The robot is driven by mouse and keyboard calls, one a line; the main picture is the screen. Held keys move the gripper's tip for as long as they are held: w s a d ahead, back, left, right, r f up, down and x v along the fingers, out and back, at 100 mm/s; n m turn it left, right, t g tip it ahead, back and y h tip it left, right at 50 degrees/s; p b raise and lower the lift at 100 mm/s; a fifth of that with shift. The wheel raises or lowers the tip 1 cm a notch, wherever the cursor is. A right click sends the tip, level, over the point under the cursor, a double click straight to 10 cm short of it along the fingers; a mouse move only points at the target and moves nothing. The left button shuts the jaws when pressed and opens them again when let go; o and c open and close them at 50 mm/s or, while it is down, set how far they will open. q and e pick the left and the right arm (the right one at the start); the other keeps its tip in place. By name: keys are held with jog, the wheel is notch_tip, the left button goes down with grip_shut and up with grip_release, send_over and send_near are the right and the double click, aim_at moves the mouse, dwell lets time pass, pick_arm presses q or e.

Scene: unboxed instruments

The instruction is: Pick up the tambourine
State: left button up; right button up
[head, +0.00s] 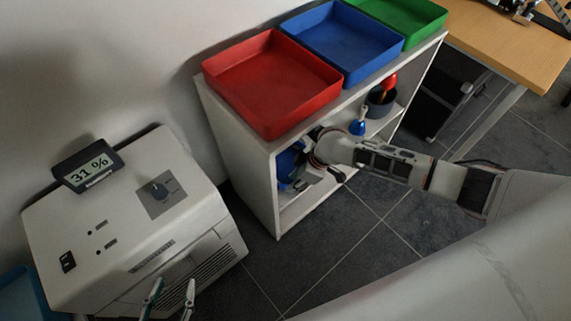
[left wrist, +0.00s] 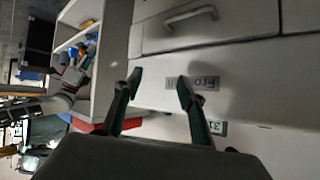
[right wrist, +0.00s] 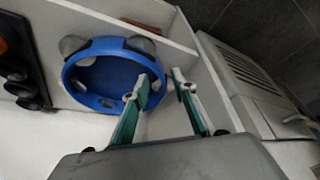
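The blue tambourine (head: 287,165) stands in the left lower compartment of the white shelf, partly hidden by my right gripper (head: 303,182). In the right wrist view, the tambourine (right wrist: 92,46) shows its blue rim and grey jingles. My right gripper (right wrist: 163,78) is open at its right-hand rim; one finger overlaps the ring's inside and the other is outside it. Whether the fingers touch the rim is unclear. My left gripper (head: 173,284) is open and empty in front of the white machine; its fingers also show in the left wrist view (left wrist: 159,82).
Red (head: 270,82), blue (head: 345,42) and green (head: 405,14) trays top the white shelf (head: 247,165). A dark cup (head: 380,103) and a blue-tipped object (head: 357,127) share the shelf. The white machine (head: 125,225) stands left. A wooden table (head: 510,45) is at right. Grey floor lies in front.

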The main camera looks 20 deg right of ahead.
aim_at(285, 186)
jog(key=x, duration=0.1)
jog(key=b+x, duration=0.1)
jog(key=x, duration=0.2)
jog(key=shift+s+a+b, duration=0.25)
jog(key=shift+a+b, duration=0.05)
jog(key=shift+b, duration=0.05)
jog(key=shift+w+a+f+b, duration=0.25)
jog(key=shift+w+f+b, duration=0.1)
jog(key=shift+w+f, duration=0.25)
jog(key=shift+r, duration=0.15)
grip_shut()
pick_arm(q)
jog(key=shift+w+d+r+n+h, duration=0.15)
jog(key=shift+w+d+r, duration=0.1)
jog(key=shift+d, duration=0.3)
jog(key=shift+w+d+r+n+h, duration=0.15)
jog(key=shift+d+r, duration=0.1)
jog(key=shift+d, duration=0.3)
